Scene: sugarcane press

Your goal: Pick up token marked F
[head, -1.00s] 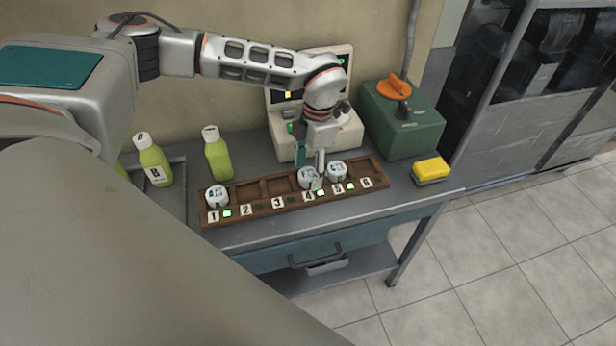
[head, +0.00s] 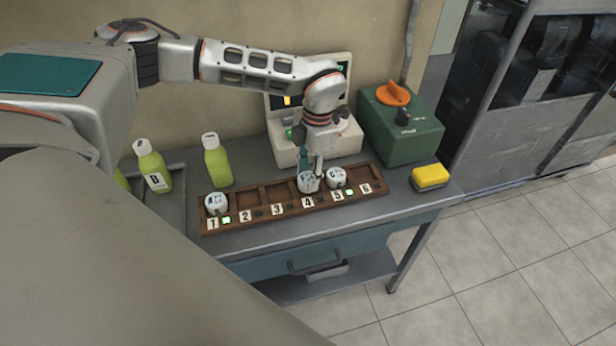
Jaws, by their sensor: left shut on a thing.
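The token marked F (head: 304,184) is a white round piece at slot 4 of the brown wooden tray (head: 262,212). My left gripper (head: 317,177) reaches down from above and is shut on this token. The fingers partly cover it, and I cannot tell clearly whether it is lifted off the slot floor. The token marked C (head: 337,177) sits close on its right at slot 5. The token marked A (head: 215,203) sits at slot 1. My right gripper is not in view.
Green lights show by slots 1 and 5. Behind stand a beige machine with a screen (head: 349,142) and a green box with an orange knob (head: 405,135). A yellow sponge (head: 430,176) lies at right; green bottles (head: 217,160) stand at left.

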